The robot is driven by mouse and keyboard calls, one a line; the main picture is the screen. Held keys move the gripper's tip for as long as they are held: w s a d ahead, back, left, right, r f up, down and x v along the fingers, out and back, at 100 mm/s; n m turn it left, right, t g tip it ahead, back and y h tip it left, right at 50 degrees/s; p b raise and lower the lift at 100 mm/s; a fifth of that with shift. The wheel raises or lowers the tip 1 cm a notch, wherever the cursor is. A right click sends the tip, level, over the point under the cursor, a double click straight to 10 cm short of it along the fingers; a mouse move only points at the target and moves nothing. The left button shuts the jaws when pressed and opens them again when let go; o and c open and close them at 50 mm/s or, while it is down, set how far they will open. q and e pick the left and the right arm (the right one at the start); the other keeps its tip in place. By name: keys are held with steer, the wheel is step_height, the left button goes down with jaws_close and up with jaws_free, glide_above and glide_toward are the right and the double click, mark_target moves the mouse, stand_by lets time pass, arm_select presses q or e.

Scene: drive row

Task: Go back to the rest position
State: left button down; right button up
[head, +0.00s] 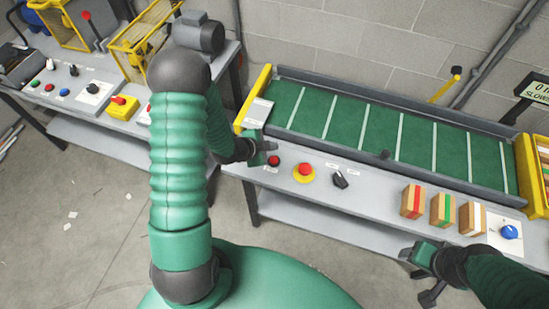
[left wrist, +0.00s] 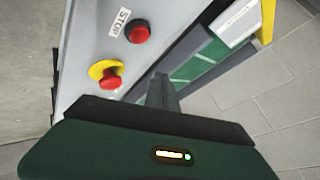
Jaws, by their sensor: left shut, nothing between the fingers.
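My left gripper (head: 270,147) is shut and empty, above the console near the left end of the conveyor. In the left wrist view its closed fingers (left wrist: 158,90) point toward the conveyor's edge. A red button (head: 273,161), marked STOP in the left wrist view (left wrist: 138,31), is just below the gripper, apart from the fingers as far as I can tell. My right gripper (head: 413,257) is at the lower right, in front of the bench edge, with the state of its fingers unclear.
A red mushroom button on yellow (head: 304,171) and a black knob (head: 340,179) are on the console. Striped blocks (head: 413,201) and a blue knob (head: 509,231) are further right. The green conveyor (head: 345,122) runs behind. Another control bench (head: 60,87) stands left; open floor lies in front.

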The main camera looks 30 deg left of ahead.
stand_by(0.3)
arm_select(q)
steer(key=s+d+r+n+g+y, duration=0.1)
steer(key=s+d+r+n+g, duration=0.5)
steer(key=s+d+r+n, duration=0.5)
steer(key=s+d+r, duration=0.1)
steer(key=s, duration=0.3)
steer(key=shift+y, duration=0.4)
steer(key=shift+w+r, duration=0.1)
